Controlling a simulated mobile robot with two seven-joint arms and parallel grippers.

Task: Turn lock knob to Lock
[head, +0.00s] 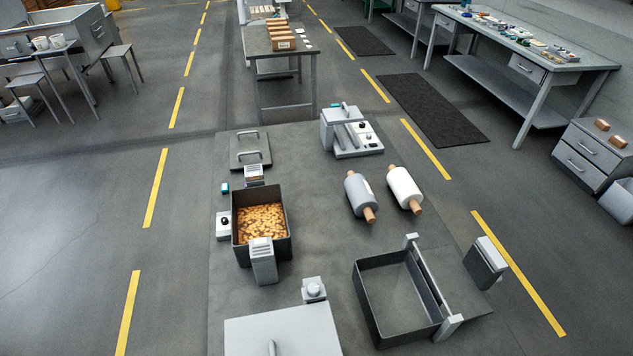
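No gripper or arm of mine can be made out in the head view. A small white box with a dark round knob (225,221) sits left of the dark bin. A grey block with a round pale knob (313,288) stands behind the light grey panel at the bottom. A grey machine (350,132) at the back of the worktop has a white panel with small dark knobs. I cannot tell which of these is the lock knob. No Lock marking or knob setting is readable.
The dark bin (238,250) holds golden candy, with grey blocks at its ends. Two rollers (360,195) (404,188) lie to the right. An empty dark frame (375,315) is front right. A light grey panel (285,330) covers the front. The worktop's middle is clear.

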